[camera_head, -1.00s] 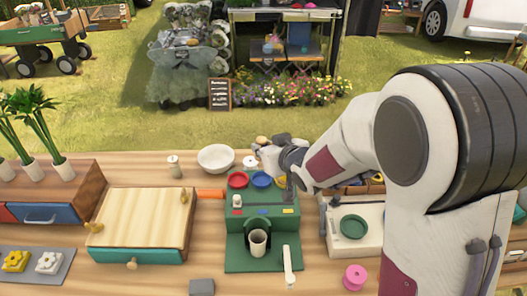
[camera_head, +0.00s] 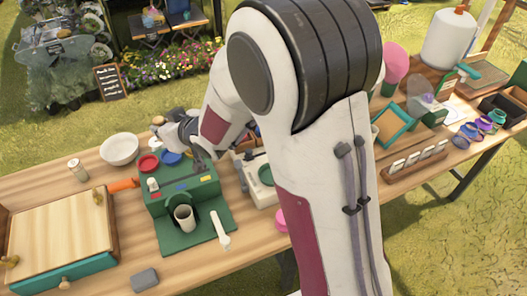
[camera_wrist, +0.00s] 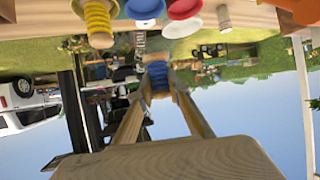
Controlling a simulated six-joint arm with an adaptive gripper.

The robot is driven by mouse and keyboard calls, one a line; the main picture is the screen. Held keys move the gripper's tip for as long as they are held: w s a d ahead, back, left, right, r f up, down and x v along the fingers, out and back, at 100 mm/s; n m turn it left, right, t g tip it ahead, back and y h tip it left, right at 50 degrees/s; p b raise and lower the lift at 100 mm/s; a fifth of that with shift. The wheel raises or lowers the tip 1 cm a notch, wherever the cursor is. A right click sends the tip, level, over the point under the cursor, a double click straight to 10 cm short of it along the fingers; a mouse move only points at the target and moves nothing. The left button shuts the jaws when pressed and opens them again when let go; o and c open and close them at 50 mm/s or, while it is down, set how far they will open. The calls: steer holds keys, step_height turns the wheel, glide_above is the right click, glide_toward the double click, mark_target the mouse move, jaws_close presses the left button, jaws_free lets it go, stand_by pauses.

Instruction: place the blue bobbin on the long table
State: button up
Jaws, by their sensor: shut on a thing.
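My gripper (camera_head: 168,126) is over the back of the wooden table (camera_head: 108,238), near the green machine. In the wrist view its two fingers (camera_wrist: 158,92) are closed on the blue bobbin (camera_wrist: 157,75), a small spool wound with blue thread. The bobbin is held off the table, with open background around it. In the head view the bobbin is too small and covered to make out. I cannot tell whether this table or its right-hand stretch is the long table.
A yellow bobbin (camera_wrist: 98,18) shows in the wrist view.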

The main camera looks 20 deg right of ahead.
steer(key=w+f, duration=0.1)
steer(key=f, duration=0.1)
steer(key=w+f, duration=0.1)
steer(key=shift+w+a+f, duration=0.25)
steer(key=shift+w+f, duration=0.05)
steer(key=shift+f, duration=0.05)
steer(key=shift+w+d+r+m+h, duration=0.5)
steer(key=shift+w+d+m+h, duration=1.7)
steer(key=shift+w, duration=2.5)
steer(key=shift+w+d+r+m+h, duration=0.45)
steer(key=shift+w+d+m+h, duration=1.7)
steer(key=shift+w, duration=2.5)
steer(key=w+d+m+g+h, duration=0.1)
steer(key=w+d+m+h, duration=0.2)
steer(key=d, duration=0.5)
steer(key=s+d+f+m+g+h, duration=0.4)
steer(key=s+d+f+m+g, duration=0.1)
steer(key=s, duration=0.4)
steer(key=shift+d+f+m+g, duration=0.3)
steer(key=shift+d+m, duration=0.45)
steer(key=shift+d, duration=0.05)
